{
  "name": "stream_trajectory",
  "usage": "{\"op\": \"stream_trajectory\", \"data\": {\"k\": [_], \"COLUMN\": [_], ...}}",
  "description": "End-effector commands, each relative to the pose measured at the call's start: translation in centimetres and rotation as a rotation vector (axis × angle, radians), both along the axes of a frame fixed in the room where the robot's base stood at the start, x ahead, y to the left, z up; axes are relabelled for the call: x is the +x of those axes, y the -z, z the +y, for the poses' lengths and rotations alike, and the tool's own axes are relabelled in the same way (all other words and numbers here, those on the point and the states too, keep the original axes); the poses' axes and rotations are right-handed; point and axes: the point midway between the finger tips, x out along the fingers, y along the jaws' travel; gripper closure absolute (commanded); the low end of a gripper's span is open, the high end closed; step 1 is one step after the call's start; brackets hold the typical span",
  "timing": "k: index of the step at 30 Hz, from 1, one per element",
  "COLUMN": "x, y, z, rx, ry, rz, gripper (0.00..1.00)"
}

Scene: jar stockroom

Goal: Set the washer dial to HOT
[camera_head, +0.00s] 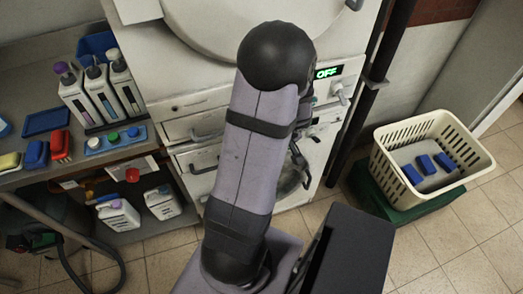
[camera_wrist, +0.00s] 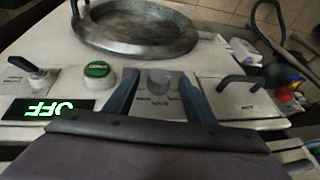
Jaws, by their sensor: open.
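The washer (camera_head: 200,110) stands behind my arm in the head view, and its lit green display (camera_head: 328,72) reads OFF. The display also shows upside down in the wrist view (camera_wrist: 48,108). A grey round knob (camera_wrist: 160,76) with small lettering around it, likely the dial, sits on the panel in the wrist view; its setting is unreadable. My gripper (camera_wrist: 158,88) is open, with one blue finger on each side of this knob in the picture. I cannot tell whether they touch it. In the head view my arm hides this knob and most of the gripper.
A green button (camera_wrist: 97,69) and a lever-like knob (camera_wrist: 32,76) lie left of the grey knob. A drawer with a dark handle (camera_wrist: 245,86) is to its right. A round metal door (camera_wrist: 135,30) lies beyond.

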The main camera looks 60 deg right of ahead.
Motion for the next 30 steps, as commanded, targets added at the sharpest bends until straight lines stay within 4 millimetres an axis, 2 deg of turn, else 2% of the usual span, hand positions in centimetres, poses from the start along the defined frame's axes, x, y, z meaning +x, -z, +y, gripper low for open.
{"op": "stream_trajectory", "data": {"k": [6,16,17,21,22,30], "x": [0.7,0.8,0.8,0.8,0.8,0.8], "y": [1.6,1.9,1.9,1.8,1.8,1.9], "z": [-0.3,-0.3,-0.3,-0.3,-0.3,-0.4], "rx": [0.001,-0.001,-0.001,-0.001,-0.001,0.011], "ry": [0.0,-0.001,-0.001,0.0,0.0,0.002], "rz": [-0.001,-0.001,-0.001,-0.001,-0.001,-0.013], "gripper": [0.5,0.5,0.55,0.88,0.91,0.91]}}
